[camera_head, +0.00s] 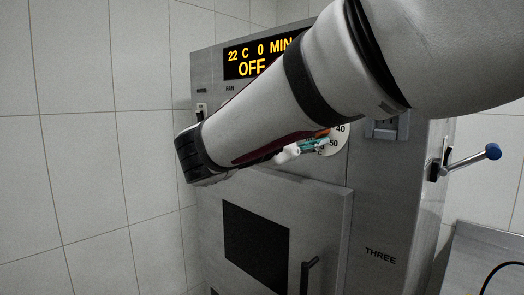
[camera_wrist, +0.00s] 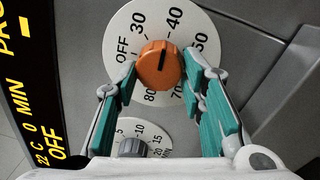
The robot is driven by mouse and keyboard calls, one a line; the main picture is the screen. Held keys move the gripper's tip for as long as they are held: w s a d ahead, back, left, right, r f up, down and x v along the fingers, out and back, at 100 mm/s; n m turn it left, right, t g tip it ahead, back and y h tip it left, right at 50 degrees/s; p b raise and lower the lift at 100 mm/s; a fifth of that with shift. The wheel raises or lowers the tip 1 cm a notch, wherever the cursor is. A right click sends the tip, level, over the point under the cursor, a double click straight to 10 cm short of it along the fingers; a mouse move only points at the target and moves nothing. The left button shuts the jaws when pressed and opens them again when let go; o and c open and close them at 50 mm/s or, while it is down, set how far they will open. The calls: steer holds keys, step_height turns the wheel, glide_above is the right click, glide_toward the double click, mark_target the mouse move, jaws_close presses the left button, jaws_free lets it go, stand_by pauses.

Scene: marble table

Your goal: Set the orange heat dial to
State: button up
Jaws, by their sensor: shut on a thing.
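The orange heat dial (camera_wrist: 157,66) sits on a round white scale plate (camera_wrist: 118,22) marked OFF, 30, 40, 50, 70 and 80. Its dark pointer line points up, between 30 and 40 in the wrist view. My gripper (camera_wrist: 160,76) has its teal-padded fingers on both sides of the dial, shut on it.
The oven display (camera_head: 250,62) reads 22 C, 0 MIN, OFF. A grey minutes dial (camera_wrist: 132,148) sits close to the left finger. The oven door (camera_head: 335,205) has a dark handle (camera_head: 307,275). A blue-knobbed lever (camera_head: 491,151) sticks out at right. A switch (camera_head: 201,107) is at left.

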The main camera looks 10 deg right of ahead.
steer(key=m+b, duration=1.3)
steer(key=m, duration=0.1)
steer(key=m+g+b, duration=0.1)
steer(key=m+b, duration=1.2)
steer(key=m, duration=0.1)
steer(key=shift+s+d+r, duration=0.15)
steer(key=shift+r, duration=0.05)
steer(key=shift+y, duration=0.3)
steer(key=o, duration=1.1)
steer(key=shift+r, duration=0.1)
steer(key=shift+o, duration=0.2)
